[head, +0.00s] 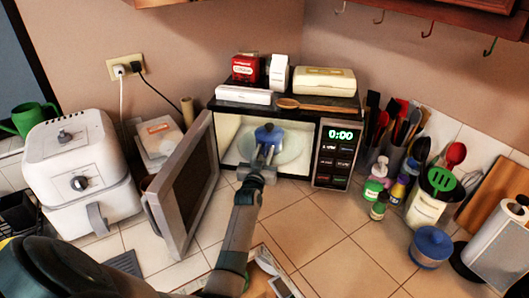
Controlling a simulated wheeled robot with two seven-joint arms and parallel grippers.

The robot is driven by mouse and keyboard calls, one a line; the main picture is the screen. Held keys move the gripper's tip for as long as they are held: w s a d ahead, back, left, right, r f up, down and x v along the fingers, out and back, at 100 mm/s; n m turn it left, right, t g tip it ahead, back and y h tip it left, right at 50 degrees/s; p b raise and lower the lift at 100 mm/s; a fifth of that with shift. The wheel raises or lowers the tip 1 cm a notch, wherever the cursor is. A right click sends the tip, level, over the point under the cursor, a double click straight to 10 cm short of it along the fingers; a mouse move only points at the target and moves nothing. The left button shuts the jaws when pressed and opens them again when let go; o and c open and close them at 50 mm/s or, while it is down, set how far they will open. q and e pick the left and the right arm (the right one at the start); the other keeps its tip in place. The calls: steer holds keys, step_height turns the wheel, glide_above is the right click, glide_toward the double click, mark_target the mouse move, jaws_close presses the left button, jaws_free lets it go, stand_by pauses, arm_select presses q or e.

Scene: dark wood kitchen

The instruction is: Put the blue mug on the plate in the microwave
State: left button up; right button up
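The microwave (332,178) stands on the counter with its door (186,190) swung open to the left. The blue mug (268,135) is inside the lit cavity, over the round glass plate (295,147). I cannot tell whether its base touches the plate. My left gripper (264,155) reaches into the opening from the front, its fingertips at the near side of the mug. The fingers are small here, and whether they grip the mug is unclear. My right gripper is not in view.
The air fryer (82,170) stands left of the open door. Boxes and a wooden spoon (305,104) lie on top of the microwave. Bottles, utensil holders and a blue pot (431,248) stand at right. The counter in front of the microwave's right side is clear.

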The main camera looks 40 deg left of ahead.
arm_select(q)
steer(key=shift+s+d+f+h, duration=0.1)
steer(key=shift+f+h, duration=0.05)
steer(key=shift+f, duration=0.25)
steer(key=shift+s+d+f+h, duration=0.1)
steer(key=shift+f+h, duration=0.05)
steer(key=shift+f, duration=0.25)
steer(key=shift+w+a+r+p, duration=0.1)
steer(key=shift+w+r+p, duration=0.1)
steer(key=shift+r+p, duration=0.35)
steer(key=b+v, duration=0.3)
steer(key=v, duration=0.7)
steer(key=shift+s, duration=0.3)
steer(key=shift+s+d+r, duration=0.2)
steer(key=shift+s+d, duration=0.15)
steer(key=shift+s, duration=0.15)
steer(key=shift+r, duration=0.1)
